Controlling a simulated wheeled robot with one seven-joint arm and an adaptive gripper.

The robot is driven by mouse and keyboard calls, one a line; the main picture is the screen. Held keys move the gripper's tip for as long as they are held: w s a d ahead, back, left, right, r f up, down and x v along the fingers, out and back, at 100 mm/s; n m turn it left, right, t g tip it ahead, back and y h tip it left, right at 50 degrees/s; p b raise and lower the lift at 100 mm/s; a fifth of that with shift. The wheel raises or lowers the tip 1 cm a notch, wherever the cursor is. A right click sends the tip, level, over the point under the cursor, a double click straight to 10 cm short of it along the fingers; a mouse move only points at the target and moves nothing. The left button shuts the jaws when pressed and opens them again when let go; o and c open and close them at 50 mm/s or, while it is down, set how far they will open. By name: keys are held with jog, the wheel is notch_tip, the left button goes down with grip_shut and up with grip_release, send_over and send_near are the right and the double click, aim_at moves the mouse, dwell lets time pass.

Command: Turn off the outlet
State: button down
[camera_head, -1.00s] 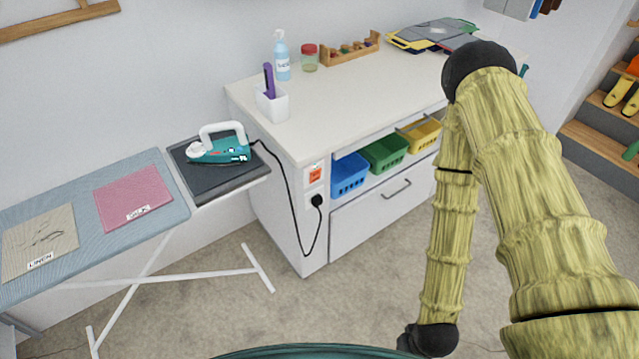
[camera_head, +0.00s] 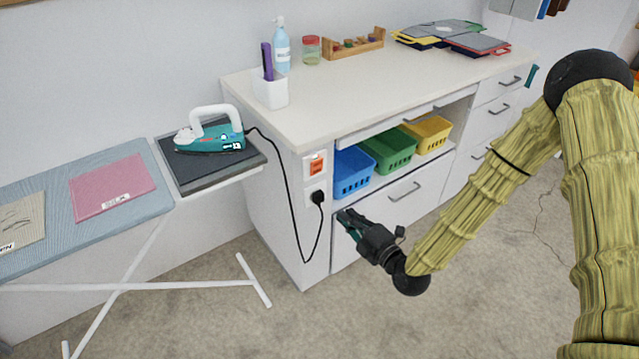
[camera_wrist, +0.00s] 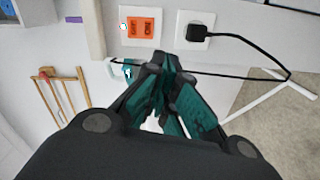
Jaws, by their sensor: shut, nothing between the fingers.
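The outlet (camera_head: 313,196) is a white plate on the end panel of the counter, with a black plug (camera_head: 318,197) in it. Just above it is a white plate with an orange-red switch (camera_head: 316,167). My gripper (camera_head: 346,217) is shut and empty, a little right of and below the outlet in the head view. In the wrist view its fingertips (camera_wrist: 168,62) are together, below the switch and outlet.
A black cord (camera_head: 295,215) hangs from the plug and runs to the iron (camera_head: 215,140) on the ironing board's rest. Blue (camera_head: 352,172), green (camera_head: 392,152) and yellow (camera_head: 432,134) baskets sit in the open shelf. A drawer with a handle (camera_head: 403,193) is below.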

aim_at(313, 166)
jog(key=w+r+n, duration=0.1)
jog(key=w+r+n+t+y+b, duration=0.1)
jog(key=r, duration=0.1)
jog(key=shift+n, duration=0.3)
jog(key=shift+w, duration=0.1)
jog(key=p+x, duration=0.2)
jog(key=x, duration=1.2)
jog(key=shift+d+r, duration=0.1)
jog(key=shift+r, duration=0.1)
